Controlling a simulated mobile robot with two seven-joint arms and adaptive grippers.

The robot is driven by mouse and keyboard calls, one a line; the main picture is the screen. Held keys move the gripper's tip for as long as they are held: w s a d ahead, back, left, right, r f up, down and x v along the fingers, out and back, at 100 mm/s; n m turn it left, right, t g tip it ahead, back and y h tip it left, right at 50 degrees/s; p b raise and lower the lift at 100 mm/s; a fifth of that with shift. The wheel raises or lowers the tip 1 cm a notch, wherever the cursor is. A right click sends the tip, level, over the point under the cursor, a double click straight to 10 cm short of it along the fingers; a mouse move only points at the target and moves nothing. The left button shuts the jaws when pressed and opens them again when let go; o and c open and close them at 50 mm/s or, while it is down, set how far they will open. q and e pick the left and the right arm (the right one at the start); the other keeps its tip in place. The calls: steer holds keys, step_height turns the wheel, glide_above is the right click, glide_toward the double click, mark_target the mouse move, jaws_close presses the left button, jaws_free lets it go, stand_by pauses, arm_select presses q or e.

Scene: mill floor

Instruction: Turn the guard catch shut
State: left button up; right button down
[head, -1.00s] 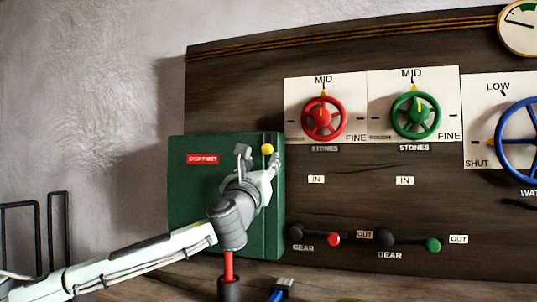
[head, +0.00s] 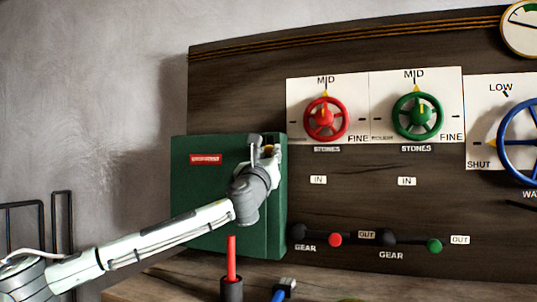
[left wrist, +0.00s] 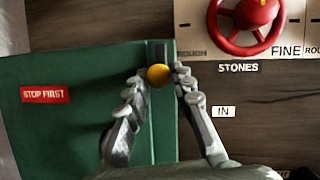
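The guard catch shows as a yellow knob (left wrist: 158,75) at the upper front of the green box (left wrist: 70,125), beside a dark strip near the box's right edge. In the head view the knob (head: 268,148) is partly hidden by my left gripper (head: 265,150). In the left wrist view the left gripper's fingers (left wrist: 160,76) stand one on each side of the knob, close against it, and appear closed on it. The catch's lever behind the knob is hard to make out. My right gripper is not in view.
A red handwheel (head: 324,119) and a green handwheel (head: 417,115) are on the panel right of the box. Two gear levers with a red knob (head: 335,240) and a green knob (head: 434,245) are below.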

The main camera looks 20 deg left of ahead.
arm_select(q)
jaws_close()
